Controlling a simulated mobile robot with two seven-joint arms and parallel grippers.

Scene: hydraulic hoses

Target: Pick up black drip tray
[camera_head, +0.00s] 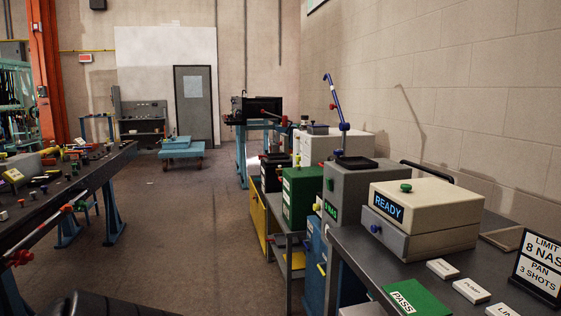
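A shallow black tray (355,163) with a raised rim lies on top of a grey cabinet-like machine right of centre. It looks flat and empty. It is the only thing I see that looks like a drip tray, though its inside is small in this view. Neither of my grippers shows in the head view, so I cannot see anything in them.
A grey bench (404,272) on the right carries a cream box marked READY (427,202), a green PASS block (418,299) and a LIMIT sign (541,270). A green machine (301,195) stands behind. A cluttered dark bench (95,172) is left. The floor (178,226) between is clear.

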